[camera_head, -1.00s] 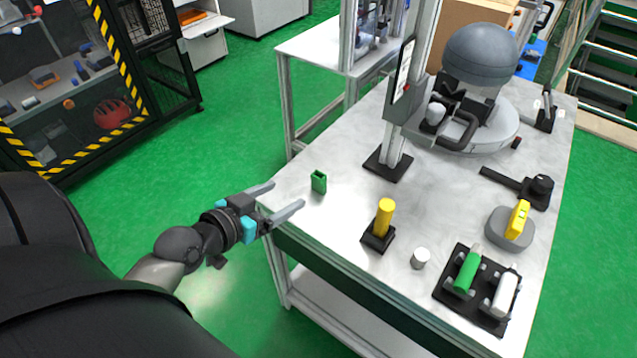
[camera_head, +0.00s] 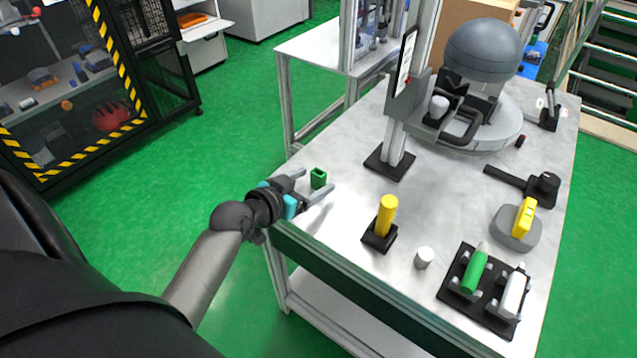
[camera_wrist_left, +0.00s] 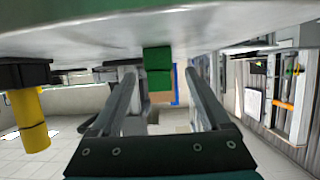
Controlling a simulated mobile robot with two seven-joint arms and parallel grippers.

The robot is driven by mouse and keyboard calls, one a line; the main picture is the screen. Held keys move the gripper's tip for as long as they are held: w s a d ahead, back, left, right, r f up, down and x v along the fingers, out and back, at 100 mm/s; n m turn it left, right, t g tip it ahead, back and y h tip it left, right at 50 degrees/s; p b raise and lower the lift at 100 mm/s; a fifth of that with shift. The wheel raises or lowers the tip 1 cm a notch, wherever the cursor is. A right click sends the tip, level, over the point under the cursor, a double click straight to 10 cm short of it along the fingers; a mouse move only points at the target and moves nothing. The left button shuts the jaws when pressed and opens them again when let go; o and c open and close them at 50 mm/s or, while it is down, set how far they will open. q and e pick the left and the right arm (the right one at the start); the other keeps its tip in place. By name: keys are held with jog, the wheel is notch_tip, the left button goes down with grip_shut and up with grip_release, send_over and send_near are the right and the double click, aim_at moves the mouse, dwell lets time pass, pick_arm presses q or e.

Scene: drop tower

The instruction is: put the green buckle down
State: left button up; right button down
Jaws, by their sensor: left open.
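The green buckle (camera_head: 318,178) is a small hollow green block standing on the grey tabletop (camera_head: 345,212) near its left corner. My left gripper (camera_head: 317,184) is open at that corner, with its fingers pointing at the buckle. In the left wrist view the buckle (camera_wrist_left: 158,68) shows beyond and between the two spread fingertips (camera_wrist_left: 160,75). The buckle rests on the table surface, and I cannot tell whether a finger touches it. My right gripper is not in view.
A yellow cylinder (camera_head: 387,215) on a black base stands right of the gripper, also visible in the wrist view (camera_wrist_left: 30,118). A metal post on a black foot (camera_head: 389,164) stands behind. A white cylinder (camera_head: 424,257) and a black holder (camera_head: 458,296) are further right.

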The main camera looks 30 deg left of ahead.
pick_arm(q)
jog(key=shift+b+x, duration=0.35)
jog(key=shift+x, duration=1.05)
grip_shut()
